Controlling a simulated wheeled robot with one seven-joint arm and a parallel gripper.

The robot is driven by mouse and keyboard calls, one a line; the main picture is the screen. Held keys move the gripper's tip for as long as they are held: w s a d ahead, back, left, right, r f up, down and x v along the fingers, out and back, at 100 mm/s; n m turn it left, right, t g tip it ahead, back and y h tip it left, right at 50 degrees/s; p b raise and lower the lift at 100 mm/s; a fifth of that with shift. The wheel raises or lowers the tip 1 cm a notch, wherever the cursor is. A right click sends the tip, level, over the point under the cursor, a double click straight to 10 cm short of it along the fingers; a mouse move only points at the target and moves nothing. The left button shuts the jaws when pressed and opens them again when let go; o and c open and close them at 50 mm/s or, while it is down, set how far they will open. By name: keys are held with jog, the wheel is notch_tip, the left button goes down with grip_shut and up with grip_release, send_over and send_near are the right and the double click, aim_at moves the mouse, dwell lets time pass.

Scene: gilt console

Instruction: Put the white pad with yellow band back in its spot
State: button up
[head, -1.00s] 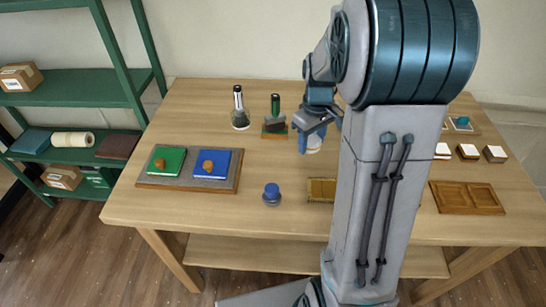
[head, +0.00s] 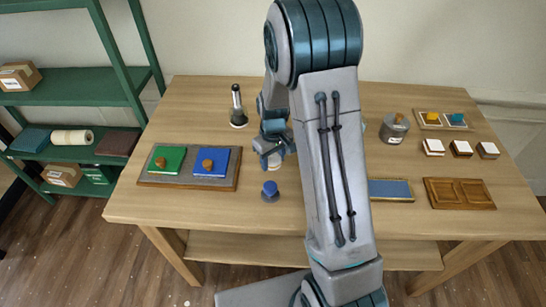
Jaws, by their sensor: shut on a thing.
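The pad's spot cannot be told for sure. A wooden tray with empty recesses (head: 459,194) lies at the right front.
A grey board (head: 158,180) holds green and blue blocks. A black-topped flask (head: 238,108) stands behind. At right are a blue panel (head: 390,190), a grey pot (head: 394,128), white-topped blocks (head: 461,148) and a small tray (head: 444,126).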

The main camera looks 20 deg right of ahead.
aim_at(273, 158)
jog(key=shift+f, duration=0.15)
jog(key=o, duration=0.9)
jog(key=shift+o, duration=0.2)
notch_tip(273, 158, up, 12)
jog(key=s+r+m+t, duration=0.1)
jog(key=s+r, duration=0.3)
jog(key=s, duration=0.6)
jog(key=s+r+m+t, duration=0.2)
jog(key=s+r+m, duration=0.1)
jog(key=s, duration=0.8)
jog(key=shift+s+r+m+b, duration=0.15)
jog(key=shift+r+m+b, duration=0.15)
jog(key=shift+r+b, duration=0.15)
